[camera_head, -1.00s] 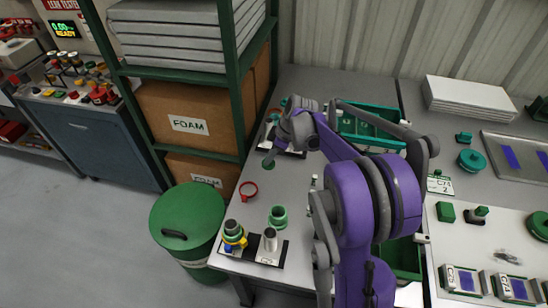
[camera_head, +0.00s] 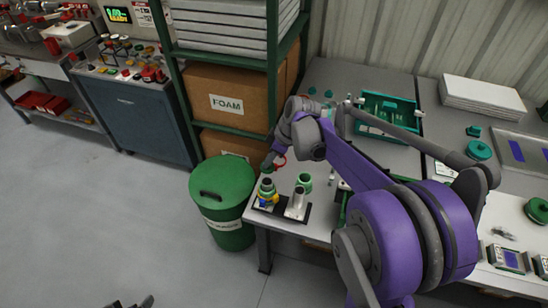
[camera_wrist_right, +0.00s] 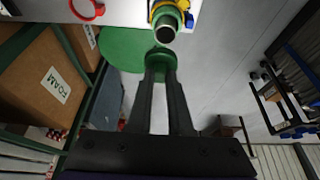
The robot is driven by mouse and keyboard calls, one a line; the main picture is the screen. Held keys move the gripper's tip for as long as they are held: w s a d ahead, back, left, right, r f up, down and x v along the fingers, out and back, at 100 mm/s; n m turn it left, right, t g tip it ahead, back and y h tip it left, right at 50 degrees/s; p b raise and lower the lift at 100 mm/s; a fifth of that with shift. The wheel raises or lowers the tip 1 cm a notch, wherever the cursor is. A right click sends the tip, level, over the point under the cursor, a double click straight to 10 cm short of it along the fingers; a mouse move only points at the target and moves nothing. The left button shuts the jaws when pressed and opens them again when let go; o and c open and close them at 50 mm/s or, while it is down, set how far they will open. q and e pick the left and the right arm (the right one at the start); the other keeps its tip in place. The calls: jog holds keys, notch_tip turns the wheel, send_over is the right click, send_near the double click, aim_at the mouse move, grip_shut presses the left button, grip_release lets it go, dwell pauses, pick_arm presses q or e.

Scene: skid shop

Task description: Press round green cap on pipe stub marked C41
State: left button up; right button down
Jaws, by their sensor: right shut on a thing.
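My right gripper (camera_head: 268,164) is shut on a round green cap (camera_head: 266,169), held just above and behind the left pipe stub (camera_head: 267,185). In the right wrist view the cap (camera_wrist_right: 160,58) sits at the fingertips, close to the stub's open end (camera_wrist_right: 166,33) but apart from it. This stub carries green, yellow and blue parts. A plain grey stub (camera_head: 299,197) stands to its right on the same dark base (camera_head: 283,209). I cannot read a C41 mark. Dark tips at the bottom left edge look like my left gripper (camera_head: 130,302), mostly out of frame.
A green ring-shaped part (camera_head: 305,180) stands behind the stubs, and a red ring (camera_head: 280,161) lies near my right gripper. A green bin (camera_head: 222,190) stands left of the table. A shelf with foam boxes (camera_head: 229,103) rises behind it. A green tray (camera_head: 390,110) is farther back.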

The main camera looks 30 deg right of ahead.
aim_at(271, 169)
jog(key=shift+s+a+r, duration=0.1)
jog(key=shift+s+a, duration=0.1)
jog(key=shift+a, duration=0.15)
jog(key=shift+d+f+b, duration=0.1)
jog(key=shift+f+b, duration=0.25)
jog(key=shift+f, duration=0.35)
jog(key=shift+f+b, duration=0.95)
jog(key=shift+f, duration=0.65)
pick_arm(q)
jog(key=shift+s+a+f+b, duration=0.15)
jog(key=shift+s+f, duration=0.25)
jog(key=shift+f, duration=0.7)
jog(key=shift+s+d+f+b, duration=0.1)
jog(key=shift+s+f+b, duration=0.25)
jog(key=shift+f, duration=0.7)
pick_arm(e)
jog(key=shift+f, duration=0.65)
pick_arm(q)
jog(key=shift+s+f+b, duration=0.15)
jog(key=shift+f+b, duration=0.15)
jog(key=shift+f, duration=0.15)
pick_arm(e)
jog(key=shift+f, duration=0.7)
jog(key=shift+c, duration=1.8)
grip_release()
jog(key=shift+r, duration=0.1)
